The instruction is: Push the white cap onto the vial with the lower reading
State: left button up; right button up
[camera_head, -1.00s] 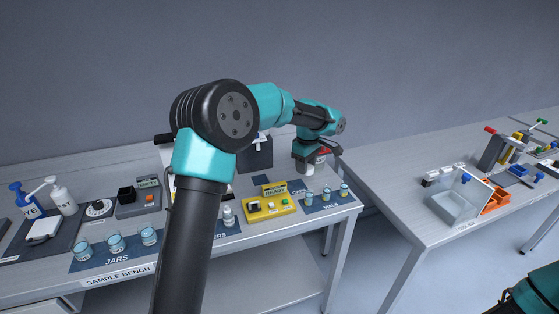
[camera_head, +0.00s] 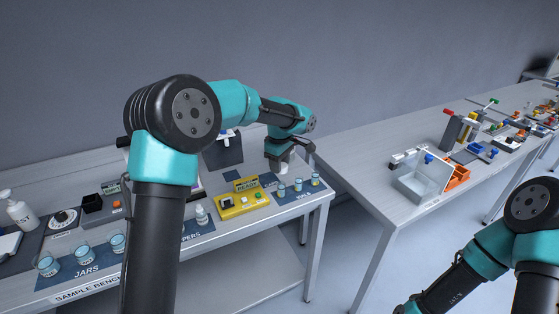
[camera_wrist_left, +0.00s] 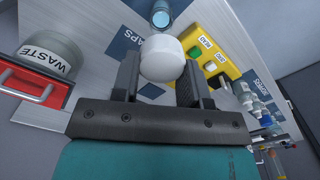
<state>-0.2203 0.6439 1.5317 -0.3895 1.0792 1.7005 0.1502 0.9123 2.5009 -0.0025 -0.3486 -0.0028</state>
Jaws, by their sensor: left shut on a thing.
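The white cap (camera_wrist_left: 162,58) sits between the fingers of my left gripper (camera_wrist_left: 160,85) in the left wrist view. In the head view my left gripper (camera_head: 283,166) is shut on the cap, above the back of the vials mat. Three small blue-topped vials stand in a row there: the left vial (camera_head: 281,190), the middle vial (camera_head: 298,184) and the right vial (camera_head: 314,179). One vial (camera_wrist_left: 162,14) shows just beyond the cap in the wrist view, apart from it. The yellow reader (camera_head: 243,202) shows READY; no vial reading is legible. My right gripper is out of view.
A waste bin (camera_wrist_left: 48,57) and a red-fronted box (camera_wrist_left: 32,84) stand left in the wrist view. Jars (camera_head: 83,253) stand at the front left of the bench.

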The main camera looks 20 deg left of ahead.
aim_at(279, 183)
pick_arm(q)
jog(key=shift+f, duration=2.15)
jog(key=shift+f, duration=1.55)
jog(key=o, duration=1)
notch_tip(279, 183, up, 18)
jog(key=shift+f, duration=0.25)
jog(key=shift+f, duration=0.15)
dwell(0.5)
